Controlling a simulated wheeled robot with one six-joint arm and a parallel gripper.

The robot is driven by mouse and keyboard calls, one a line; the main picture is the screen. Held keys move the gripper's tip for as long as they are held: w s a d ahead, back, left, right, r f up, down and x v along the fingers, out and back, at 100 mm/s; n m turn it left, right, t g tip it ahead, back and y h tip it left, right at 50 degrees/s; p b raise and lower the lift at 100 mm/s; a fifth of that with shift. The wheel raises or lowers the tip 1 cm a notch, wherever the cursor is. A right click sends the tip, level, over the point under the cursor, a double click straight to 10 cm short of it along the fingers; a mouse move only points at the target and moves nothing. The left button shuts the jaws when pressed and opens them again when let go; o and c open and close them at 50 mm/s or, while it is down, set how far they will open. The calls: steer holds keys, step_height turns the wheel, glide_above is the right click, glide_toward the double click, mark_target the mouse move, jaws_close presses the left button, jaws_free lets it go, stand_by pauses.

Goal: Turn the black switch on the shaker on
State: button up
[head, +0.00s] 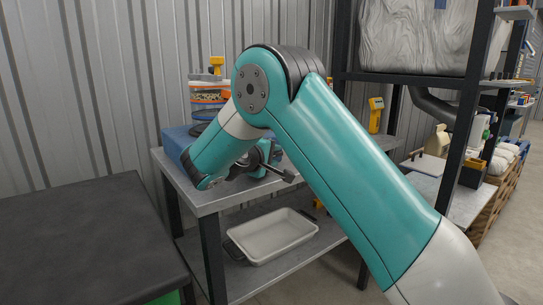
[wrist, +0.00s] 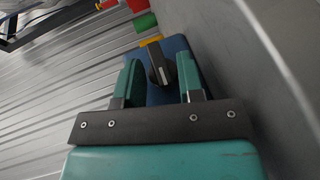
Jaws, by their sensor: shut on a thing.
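The shaker (head: 176,142) is a blue base on the metal bench, with a stack of round sieves (head: 207,98) on top. My arm hides part of it in the head view. In the wrist view its blue body (wrist: 177,46) shows beyond my fingers. The black switch (wrist: 159,68), a knob with a pale line on it, sits between the two green fingers. My gripper (wrist: 160,78) is shut on the switch. In the head view I cannot make out the fingertips clearly behind my arm.
The grey metal bench (head: 228,192) carries the shaker. A white tray (head: 272,236) lies on its lower shelf. A dark table (head: 85,235) stands at the left, its top clear. A black-framed rack (head: 345,40) stands behind on the right. A corrugated wall (head: 100,80) closes the back.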

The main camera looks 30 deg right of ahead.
stand_by(0.3)
steer(key=o, duration=0.6)
steer(key=shift+c, duration=0.2)
steer(key=p+v, duration=0.1)
steer(key=v, duration=1.1)
steer(key=shift+a+r, duration=0.1)
steer(key=shift+a, duration=0.05)
steer(key=a+p, duration=0.1)
steer(key=p, duration=0.1)
steer(key=s+a+r+p, duration=0.1)
steer(key=p, duration=0.1)
steer(key=shift+r, duration=0.2)
steer(key=p+v, duration=0.2)
steer(key=p, duration=0.1)
steer(key=shift+f, duration=0.25)
steer(key=shift+s+a+f+p, duration=0.25)
steer(key=shift+a+p, duration=0.15)
steer(key=shift+p, duration=0.25)
